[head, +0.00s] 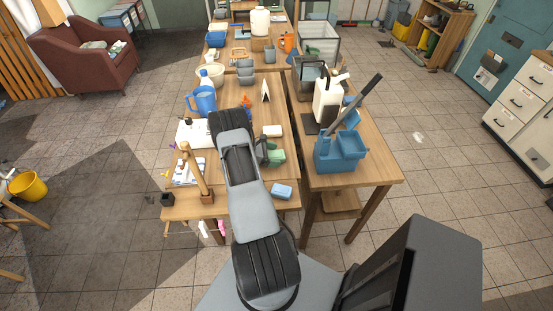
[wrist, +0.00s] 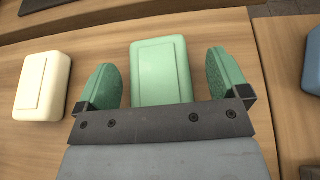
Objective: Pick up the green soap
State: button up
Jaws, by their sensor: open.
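The green soap (wrist: 160,72) is a pale green rounded block with a raised rectangle on its top, lying on the wooden table. In the wrist view it sits between the two green finger pads of my gripper (wrist: 164,64). The gripper is open, with a gap on each side of the soap. The soap's near end is hidden behind the gripper's dark front bar. In the head view my arm reaches over the table, and green shows beside its end; I cannot tell there which part is soap and which is finger pad.
A cream soap (wrist: 42,86) lies left of the left finger, clear of it; it also shows in the head view (head: 272,131). A blue block (head: 281,191) lies near the table's front edge. A blue caddy (head: 336,155) stands on the right table. A blue jug (head: 203,99) stands left.

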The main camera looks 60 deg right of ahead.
jog(key=shift+s+d, duration=0.1)
jog(key=shift+d, duration=0.05)
jog(key=shift+w, duration=0.25)
jog(key=shift+c, duration=1.1)
jog(key=c, duration=0.9)
jog(key=shift+r, duration=0.15)
